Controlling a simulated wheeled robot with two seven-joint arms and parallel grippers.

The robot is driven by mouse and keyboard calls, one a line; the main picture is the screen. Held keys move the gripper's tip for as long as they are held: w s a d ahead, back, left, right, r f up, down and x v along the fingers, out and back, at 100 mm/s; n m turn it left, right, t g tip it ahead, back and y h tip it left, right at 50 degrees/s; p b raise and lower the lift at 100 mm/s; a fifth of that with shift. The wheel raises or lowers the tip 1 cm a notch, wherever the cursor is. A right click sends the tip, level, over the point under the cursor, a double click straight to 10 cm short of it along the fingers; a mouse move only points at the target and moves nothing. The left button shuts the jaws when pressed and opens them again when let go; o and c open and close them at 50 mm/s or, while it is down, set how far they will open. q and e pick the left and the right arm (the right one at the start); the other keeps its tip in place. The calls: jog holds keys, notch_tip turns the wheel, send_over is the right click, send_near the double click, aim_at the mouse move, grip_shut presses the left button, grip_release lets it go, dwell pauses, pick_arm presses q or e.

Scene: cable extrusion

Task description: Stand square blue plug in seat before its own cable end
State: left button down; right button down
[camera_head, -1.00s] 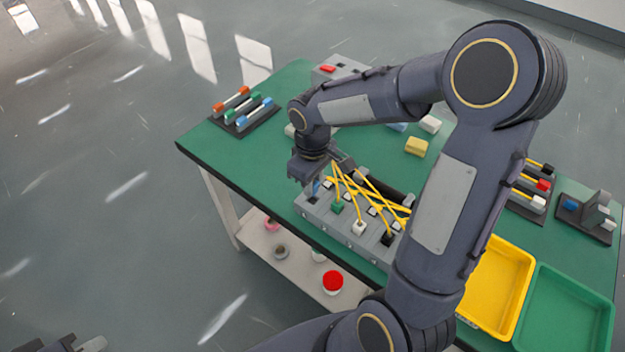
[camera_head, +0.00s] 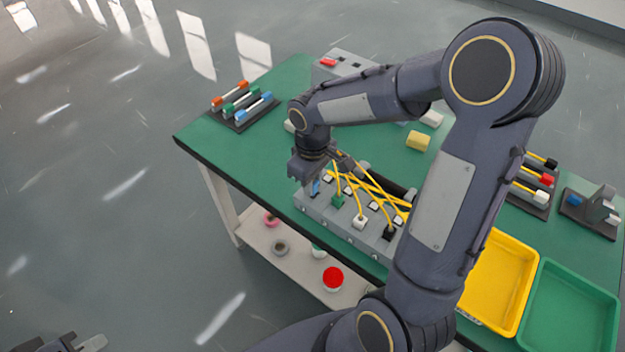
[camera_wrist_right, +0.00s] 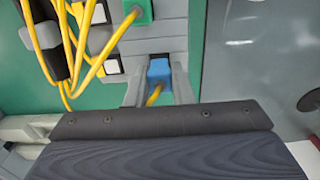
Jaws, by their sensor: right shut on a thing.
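My right gripper (camera_head: 314,184) points down at the left end of the grey block (camera_head: 322,213) and is shut on the blue plug (camera_wrist_right: 160,71). In the right wrist view the plug lies between both fingers, in front of a dark opening in the block, with a yellow cable (camera_wrist_right: 153,96) on its near side. I cannot tell how deep the plug sits. A green plug (camera_head: 338,201), a white plug (camera_head: 359,222) and a black plug (camera_head: 388,234) stand in the block with yellow cables. My left gripper (camera_head: 84,343) is partly in view at the bottom left, away from the table.
Yellow cables (camera_head: 372,187) fan out behind the block, close to my right gripper. A rack of coloured pieces (camera_head: 242,108) stands at the back left. A yellow tray (camera_head: 497,283) and a green tray (camera_head: 567,309) are at the right. A yellow block (camera_head: 418,141) lies behind.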

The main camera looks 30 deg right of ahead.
aim_at(315, 181)
jog(key=shift+f+b, duration=0.6)
jog(key=shift+f, duration=0.25)
jog(key=shift+s+f, duration=0.2)
jog(key=shift+f, duration=0.15)
jog(key=c, duration=1.2)
grip_release()
jog(key=shift+a, duration=0.1)
jog(key=r, duration=0.7)
jog(key=shift+w+d+r+p, duration=0.2)
jog(key=shift+w+r+p, duration=0.1)
jog(key=shift+r, duration=0.1)
jog(key=shift+s+d+r, duration=0.1)
jog(key=shift+s+r, duration=0.1)
jog(key=shift+r, duration=0.4)
jog(key=s+a+r+m+t+y+p, duration=0.1)
jog(key=s+r+m+t, duration=0.1)
jog(key=s, duration=0.3)
jog(key=s+a+r+m+t+y+p, duration=0.1)
jog(key=s+a+r+m+p, duration=0.1)
jog(key=s, duration=0.4)
jog(key=s+a+r+m+t+y+p, duration=0.1)
jog(key=s+r+m+t, duration=0.1)
jog(key=s, duration=0.3)
jog(key=shift+s+a+r+t+y+p, duration=0.15)
jog(key=shift+s+r+y+p, duration=0.05)
jog(key=shift+r, duration=0.2)
jog(key=shift+s+a+r+t+y+p, duration=0.15)
jog(key=shift+r+y, duration=0.05)
jog(key=shift+r, duration=0.15)
